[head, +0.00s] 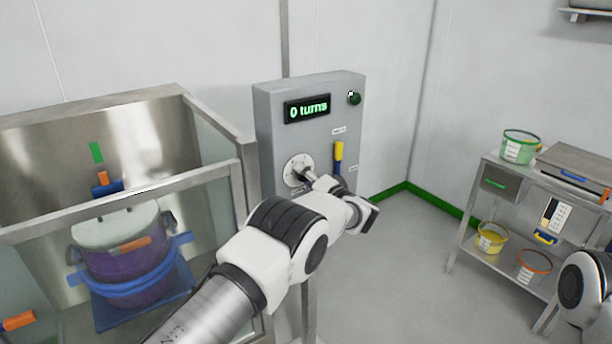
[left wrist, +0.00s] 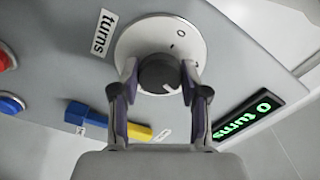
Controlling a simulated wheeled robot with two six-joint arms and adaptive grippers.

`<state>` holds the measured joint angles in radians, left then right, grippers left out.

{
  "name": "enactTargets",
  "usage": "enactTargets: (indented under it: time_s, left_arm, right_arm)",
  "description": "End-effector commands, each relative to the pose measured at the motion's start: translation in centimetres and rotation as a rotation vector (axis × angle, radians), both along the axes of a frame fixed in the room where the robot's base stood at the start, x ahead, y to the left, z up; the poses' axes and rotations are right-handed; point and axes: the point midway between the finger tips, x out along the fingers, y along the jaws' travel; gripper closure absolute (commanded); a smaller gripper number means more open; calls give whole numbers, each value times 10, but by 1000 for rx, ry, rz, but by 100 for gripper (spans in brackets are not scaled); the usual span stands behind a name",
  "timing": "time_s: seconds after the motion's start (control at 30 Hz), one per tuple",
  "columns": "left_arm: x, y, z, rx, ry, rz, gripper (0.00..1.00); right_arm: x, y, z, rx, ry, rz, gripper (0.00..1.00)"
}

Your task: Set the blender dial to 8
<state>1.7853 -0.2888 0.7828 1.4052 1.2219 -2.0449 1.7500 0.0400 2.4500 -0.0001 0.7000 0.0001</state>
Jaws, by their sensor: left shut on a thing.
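The blender dial is a dark round knob (left wrist: 160,74) on a pale disc (head: 290,171) on the grey control panel (head: 270,120). In the left wrist view the disc carries a "0" mark, and a "turns" label (left wrist: 103,33) sits beside it. The panel's display (head: 307,109) reads "0 turns" in green. My left gripper (left wrist: 160,82) is shut on the knob, one finger on each side of it. In the head view my left arm hides the lower panel. My right gripper is not in view; part of my right arm shows at the right edge.
A green button (head: 354,98) and a yellow-and-blue handle (head: 339,152) are on the panel. Red and blue buttons (left wrist: 10,103) show in the left wrist view. A glass-sided enclosure (head: 130,205) with a purple bin stands left. A steel shelf (head: 480,200) with tubs stands right.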

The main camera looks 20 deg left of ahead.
Motion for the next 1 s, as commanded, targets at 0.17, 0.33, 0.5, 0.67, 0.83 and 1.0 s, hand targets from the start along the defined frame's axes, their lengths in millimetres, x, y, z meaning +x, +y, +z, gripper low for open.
enactTargets:
  time_s: [0.17,0.33,0.5,0.67,0.83,1.0]
  left_arm:
    - [0,1,1,68,85,0,90]
    - [0,1,1,109,139,1,90]
    - [0,1,1,129,164,1,90]
    - [0,1,1,136,171,1,90]
    - [0,1,1,135,170,1,90]
    - [0,1,1,134,171,1,30]
  right_arm:
    - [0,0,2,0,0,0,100]
    - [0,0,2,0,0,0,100]
    - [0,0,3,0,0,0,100]
    - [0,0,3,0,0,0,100]
    - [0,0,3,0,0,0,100]
    - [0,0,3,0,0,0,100]
